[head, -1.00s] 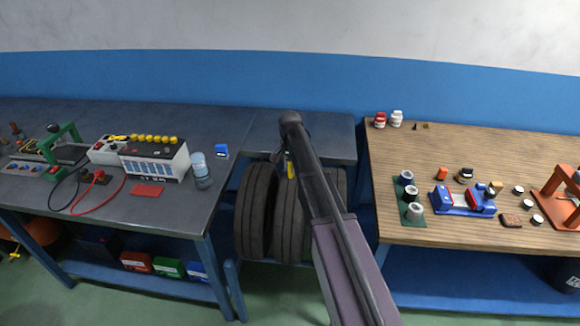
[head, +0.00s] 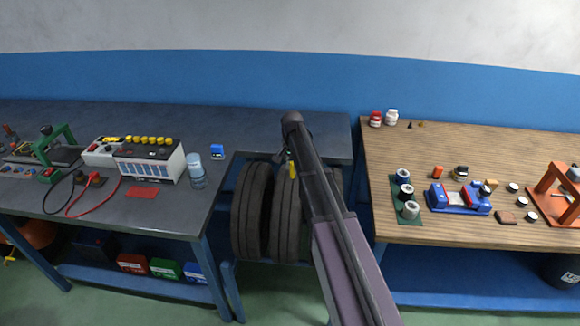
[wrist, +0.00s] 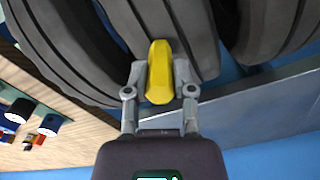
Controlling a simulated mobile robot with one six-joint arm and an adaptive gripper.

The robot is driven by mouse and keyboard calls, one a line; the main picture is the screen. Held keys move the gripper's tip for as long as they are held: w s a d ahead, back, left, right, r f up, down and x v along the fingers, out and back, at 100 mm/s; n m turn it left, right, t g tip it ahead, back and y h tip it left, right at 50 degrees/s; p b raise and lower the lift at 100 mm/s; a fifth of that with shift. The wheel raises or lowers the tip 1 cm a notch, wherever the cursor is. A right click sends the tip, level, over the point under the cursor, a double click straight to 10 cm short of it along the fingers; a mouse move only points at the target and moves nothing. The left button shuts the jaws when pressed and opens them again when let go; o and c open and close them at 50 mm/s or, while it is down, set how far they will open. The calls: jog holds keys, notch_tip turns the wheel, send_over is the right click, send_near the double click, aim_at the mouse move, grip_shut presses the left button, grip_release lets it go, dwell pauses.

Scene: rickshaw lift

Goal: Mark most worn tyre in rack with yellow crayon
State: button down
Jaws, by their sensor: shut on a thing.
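Several dark tyres stand side by side in a rack between the two benches. The left tyre (head: 250,210) and middle tyre (head: 285,222) show in the head view; another is partly hidden behind my arm. My gripper (wrist: 160,85) is shut on the yellow crayon (wrist: 160,70), which also shows in the head view (head: 292,170). The crayon's tip lies over the tread of the middle tyre (wrist: 180,22) in the wrist view; I cannot tell whether it touches. Grooved treads also show on the tyres at left (wrist: 65,50) and right (wrist: 270,25). I see no yellow mark on them.
A wooden bench (head: 460,145) at right holds a blue tool (head: 460,198) and small parts. A blue rack post (head: 232,290) stands close to the tyres.

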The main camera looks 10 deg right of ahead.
jog(key=shift+w+a, duration=0.1)
jog(key=shift+a, duration=0.3)
jog(key=shift+w+a, duration=0.2)
jog(key=shift+a, duration=0.45)
dwell(0.5)
jog(key=shift+s+d, duration=0.1)
jog(key=shift+d, duration=0.1)
jog(key=shift+d, duration=0.3)
dwell(0.4)
jog(key=shift+r, duration=0.1)
notch_tip(320, 180, up, 7)
jog(key=p, duration=0.7)
dwell(0.4)
dwell(0.6)
